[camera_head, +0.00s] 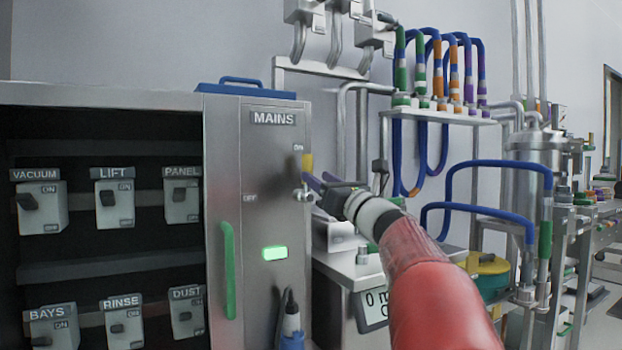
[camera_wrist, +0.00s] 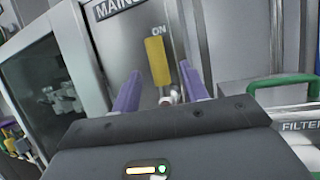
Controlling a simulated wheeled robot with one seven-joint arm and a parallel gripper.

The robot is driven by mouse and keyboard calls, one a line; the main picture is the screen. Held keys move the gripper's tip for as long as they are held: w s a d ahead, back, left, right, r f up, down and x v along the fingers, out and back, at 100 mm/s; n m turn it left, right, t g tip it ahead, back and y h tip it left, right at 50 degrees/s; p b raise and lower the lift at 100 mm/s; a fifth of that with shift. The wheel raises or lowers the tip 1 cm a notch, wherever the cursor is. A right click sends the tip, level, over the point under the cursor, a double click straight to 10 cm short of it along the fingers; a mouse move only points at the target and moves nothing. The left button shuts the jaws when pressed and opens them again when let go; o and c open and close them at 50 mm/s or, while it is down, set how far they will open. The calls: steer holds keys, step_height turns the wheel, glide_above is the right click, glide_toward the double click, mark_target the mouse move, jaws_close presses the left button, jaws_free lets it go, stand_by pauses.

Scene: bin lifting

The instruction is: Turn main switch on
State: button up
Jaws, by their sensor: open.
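The main switch is on the steel cabinet door marked MAINS, with ON above and OFF to the left. Its yellow handle (camera_head: 308,163) points up beside ON. It also shows in the wrist view (camera_wrist: 157,60), upright just below the ON label, with its pivot lower down. My gripper (camera_head: 312,183) is at the door's right edge, just below the yellow handle. In the wrist view its purple fingers (camera_wrist: 160,70) are spread, one on each side of the lower handle and pivot. They look empty. I cannot tell whether either finger touches the handle.
A green lit indicator (camera_head: 274,253) and a green door handle (camera_head: 229,270) are on the cabinet. Small switch boxes such as VACUUM (camera_head: 40,207) sit on shelves at left. Pipes and blue hoses (camera_head: 490,165) crowd the right. A bench (camera_head: 345,268) lies below my arm.

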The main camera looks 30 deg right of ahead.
steer(key=v, duration=0.2)
steer(key=shift+s+f, duration=0.15)
steer(key=shift+s, duration=0.15)
steer(key=s+a+f+n+g+y, duration=0.1)
steer(key=s+a+f+n+g, duration=0.45)
steer(key=a+f+n, duration=0.45)
steer(key=s+a+f+n+g, duration=0.5)
steer(key=a+f+n+g, duration=0.15)
steer(key=a+f, duration=0.45)
steer(key=s+f+n+g+h, duration=0.4)
steer(key=s+f+n+h, duration=0.2)
steer(key=s+f+n, duration=1.1)
steer(key=shift+s+d+f+p, duration=0.25)
steer(key=shift+s+p, duration=0.2)
steer(key=shift+s, duration=0.1)
